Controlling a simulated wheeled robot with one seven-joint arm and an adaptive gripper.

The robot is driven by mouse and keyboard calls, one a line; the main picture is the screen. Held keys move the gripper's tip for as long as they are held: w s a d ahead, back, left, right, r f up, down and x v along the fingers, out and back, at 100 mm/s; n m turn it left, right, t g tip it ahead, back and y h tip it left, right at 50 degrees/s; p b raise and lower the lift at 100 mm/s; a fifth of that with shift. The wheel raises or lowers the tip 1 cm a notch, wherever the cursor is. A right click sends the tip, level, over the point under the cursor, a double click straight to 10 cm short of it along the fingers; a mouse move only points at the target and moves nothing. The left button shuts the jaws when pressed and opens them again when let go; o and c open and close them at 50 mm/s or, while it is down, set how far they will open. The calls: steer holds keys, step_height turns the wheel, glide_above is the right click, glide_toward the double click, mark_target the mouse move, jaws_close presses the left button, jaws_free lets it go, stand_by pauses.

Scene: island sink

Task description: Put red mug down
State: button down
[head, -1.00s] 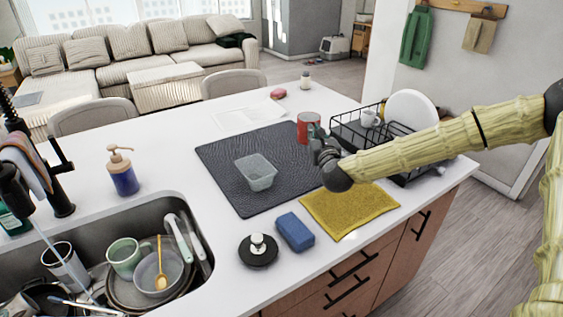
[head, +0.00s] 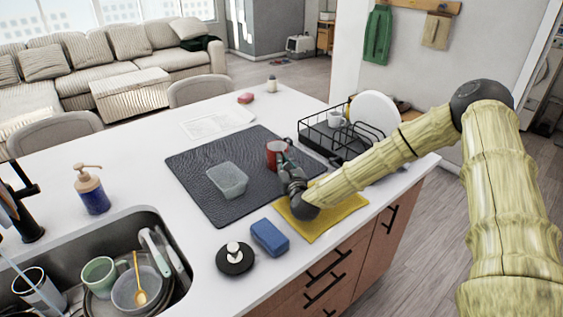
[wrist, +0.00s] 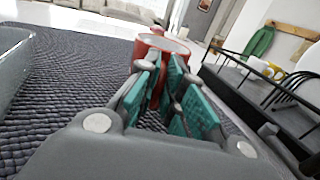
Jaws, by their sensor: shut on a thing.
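The red mug (head: 275,152) is upright at the back right part of the dark textured mat (head: 203,160), close to the dish rack. Its base appears at or very near the mat; I cannot tell whether it touches. My gripper (head: 287,158) reaches it from the near side. In the wrist view the mug (wrist: 163,42) is straight ahead, and the teal-padded fingers of my gripper (wrist: 165,80) are shut on it, seemingly at its near side or handle. The fingers hide the exact grip and the lower part of the mug.
A clear plastic container (head: 228,180) sits on the mat left of the mug. The black dish rack (head: 335,140) holding a white plate (head: 374,112) and a cup stands to the right. A yellow cloth (head: 325,222) and a blue sponge (head: 269,237) lie nearer. Free mat lies behind the container.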

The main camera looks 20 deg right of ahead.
steer(key=shift+f, duration=0.1)
steer(key=c, duration=1.5)
jaws_free()
steer(key=shift+c, duration=0.2)
steer(key=shift+s, duration=0.2)
steer(key=s+b, duration=0.1)
steer(key=s, duration=0.2)
steer(key=s+b, duration=0.2)
steer(key=s, duration=0.2)
steer(key=s+b, duration=0.1)
steer(key=s, duration=0.2)
steer(key=shift+s+a, duration=0.25)
steer(key=shift+s, duration=0.05)
steer(key=shift+s+r, duration=0.2)
steer(key=shift+s, duration=0.35)
